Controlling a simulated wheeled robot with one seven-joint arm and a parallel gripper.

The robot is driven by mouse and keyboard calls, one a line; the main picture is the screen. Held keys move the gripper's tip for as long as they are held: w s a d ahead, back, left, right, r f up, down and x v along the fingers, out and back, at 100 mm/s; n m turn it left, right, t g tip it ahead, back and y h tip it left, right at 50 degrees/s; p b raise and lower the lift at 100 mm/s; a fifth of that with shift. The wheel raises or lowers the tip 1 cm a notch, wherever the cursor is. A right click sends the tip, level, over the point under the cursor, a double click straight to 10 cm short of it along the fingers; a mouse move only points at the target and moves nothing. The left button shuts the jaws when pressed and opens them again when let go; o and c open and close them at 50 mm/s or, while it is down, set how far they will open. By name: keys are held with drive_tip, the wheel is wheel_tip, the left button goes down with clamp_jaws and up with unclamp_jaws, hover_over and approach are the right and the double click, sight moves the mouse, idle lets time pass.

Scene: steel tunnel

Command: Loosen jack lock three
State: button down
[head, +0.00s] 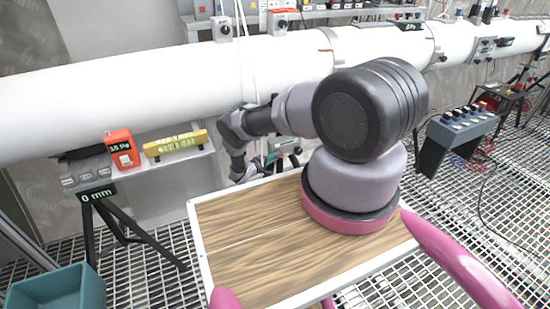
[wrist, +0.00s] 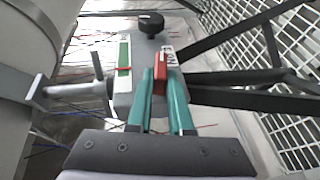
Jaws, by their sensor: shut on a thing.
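In the wrist view my gripper (wrist: 160,82) has its two teal fingers closed on a small red lock lever (wrist: 160,76). The lever sits on a grey jack body (wrist: 122,98) with a black knob (wrist: 151,22) at its far end and a green-and-white scale strip with a red mark on its left. In the head view my gripper (head: 268,160) is small, behind the wooden top, by a grey-green jack (head: 287,146) under the pipe; the lever is not discernible there.
The white pipe (head: 120,95) runs across the back. A shelf carries an orange gauge (head: 121,148) reading 15 Pa and a yellow level (head: 176,143). A tripod display (head: 98,193) reads 0 mm. Black struts (wrist: 250,85) lie right of the jack. A teal bin (head: 58,290) stands front left.

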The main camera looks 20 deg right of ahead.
drive_tip(key=c, duration=0.8)
unclamp_jaws()
wheel_tip(320, 180, up, 9)
drive_tip(key=shift+r, duration=0.55)
drive_tip(key=shift+s, duration=0.1)
